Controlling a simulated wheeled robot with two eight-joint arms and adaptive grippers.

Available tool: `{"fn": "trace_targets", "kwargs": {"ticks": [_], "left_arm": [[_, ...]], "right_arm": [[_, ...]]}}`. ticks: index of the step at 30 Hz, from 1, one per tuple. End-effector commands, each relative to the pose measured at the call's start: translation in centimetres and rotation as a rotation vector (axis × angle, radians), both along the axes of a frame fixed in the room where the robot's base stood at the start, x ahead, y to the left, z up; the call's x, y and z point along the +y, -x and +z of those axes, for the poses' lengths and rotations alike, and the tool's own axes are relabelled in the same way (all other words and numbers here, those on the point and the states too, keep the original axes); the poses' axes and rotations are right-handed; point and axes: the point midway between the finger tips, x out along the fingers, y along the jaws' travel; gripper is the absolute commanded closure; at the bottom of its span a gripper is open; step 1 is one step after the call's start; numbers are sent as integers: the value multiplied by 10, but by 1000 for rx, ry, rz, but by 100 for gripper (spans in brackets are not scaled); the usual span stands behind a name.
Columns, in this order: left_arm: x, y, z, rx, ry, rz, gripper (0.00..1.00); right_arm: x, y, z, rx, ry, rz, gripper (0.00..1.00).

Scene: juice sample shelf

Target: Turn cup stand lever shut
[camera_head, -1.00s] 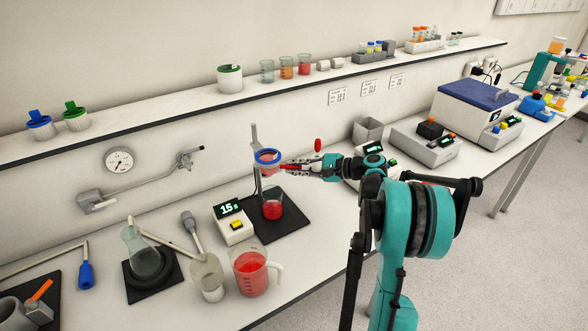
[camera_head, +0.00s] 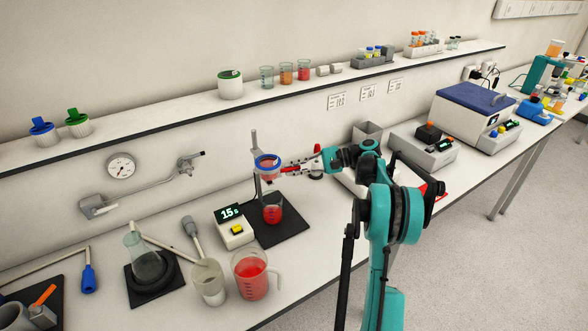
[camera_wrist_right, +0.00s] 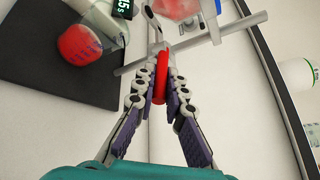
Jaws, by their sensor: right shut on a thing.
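The cup stand (camera_head: 255,150) rises from a black mat, with a blue-rimmed clear cup (camera_head: 268,160) holding red liquid on it. A beaker of red liquid (camera_head: 272,214) stands below the cup. My right gripper (camera_head: 286,169) comes in from the right beside the cup. In the right wrist view its fingers (camera_wrist_right: 165,85) are shut on the red lever (camera_wrist_right: 162,75), just below the cup and the metal rod. The fingers partly cover the lever. My left gripper is not in view.
A timer (camera_head: 234,225) showing 15 and a jug of red liquid (camera_head: 251,275) stand in front of the stand. A red-topped item (camera_head: 316,174) stands behind my right gripper. The black mat (camera_head: 288,228) is bare at its right.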

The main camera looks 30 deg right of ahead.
Motion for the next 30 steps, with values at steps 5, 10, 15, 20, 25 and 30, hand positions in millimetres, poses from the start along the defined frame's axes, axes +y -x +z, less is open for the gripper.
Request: {"fn": "trace_targets", "kwargs": {"ticks": [5,10,15,20,25,30], "left_arm": [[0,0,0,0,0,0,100],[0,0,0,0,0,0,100],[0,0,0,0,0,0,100],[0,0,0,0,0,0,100],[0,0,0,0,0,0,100],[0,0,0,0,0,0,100]], "right_arm": [[1,0,-1,1,1,2,100],[1,0,0,0,0,1,67],[0,0,0,0,0,0,67],[-7,4,2,0,0,-1,67],[-32,18,9,-1,0,-3,67],[-64,37,19,0,0,-3,67]]}}
